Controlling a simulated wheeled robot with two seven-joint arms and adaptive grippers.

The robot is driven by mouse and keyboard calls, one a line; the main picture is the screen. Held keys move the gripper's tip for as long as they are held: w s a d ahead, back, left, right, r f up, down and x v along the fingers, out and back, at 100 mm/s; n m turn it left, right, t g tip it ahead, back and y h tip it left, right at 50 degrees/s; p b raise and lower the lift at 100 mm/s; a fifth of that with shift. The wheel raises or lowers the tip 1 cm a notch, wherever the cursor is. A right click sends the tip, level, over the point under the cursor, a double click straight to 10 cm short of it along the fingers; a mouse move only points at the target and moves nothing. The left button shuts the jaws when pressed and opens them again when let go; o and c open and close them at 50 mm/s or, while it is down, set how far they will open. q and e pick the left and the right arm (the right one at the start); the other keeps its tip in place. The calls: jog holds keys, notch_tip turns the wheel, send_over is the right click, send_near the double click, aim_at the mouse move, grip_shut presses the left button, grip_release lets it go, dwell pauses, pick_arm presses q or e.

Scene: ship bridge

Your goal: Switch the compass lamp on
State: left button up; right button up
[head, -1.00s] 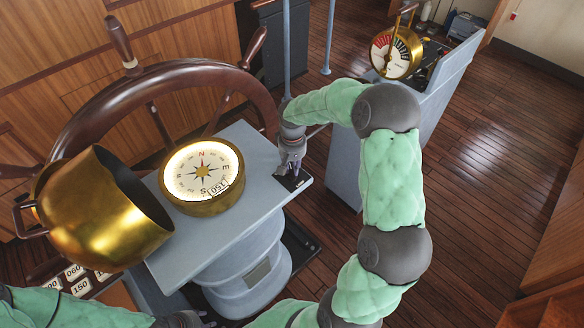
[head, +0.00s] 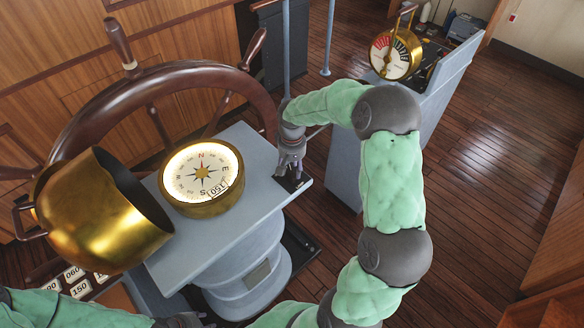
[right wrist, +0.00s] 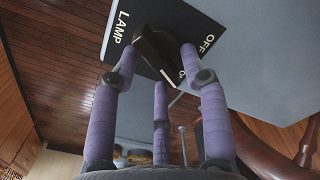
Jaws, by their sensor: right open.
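The brass compass (head: 202,178) stands on the grey binnacle top, its white card bright with a glowing rim. The lamp switch is a dark knob (right wrist: 158,52) on a black plate (right wrist: 186,18) lettered LAMP and OFF; another label is mostly hidden by the knob. The knob's pale pointer line is turned towards that covered label. My right gripper (head: 291,174) is over the plate at the binnacle's right edge. In the right wrist view its fingers (right wrist: 160,75) stand spread around the knob, open. My left gripper (head: 196,319) is cut off at the bottom edge; its fingers are unclear.
A brass hood (head: 85,222) lies left of the compass. The wooden wheel (head: 170,78) rises behind it. A grey console (head: 432,92) with a brass telegraph (head: 392,55) stands at the upper right. Numbered tiles (head: 72,273) lie at lower left. The floor at right is clear.

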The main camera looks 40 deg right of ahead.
notch_tip(320, 180, up, 12)
jog(key=shift+f, duration=0.2)
dwell(0.7)
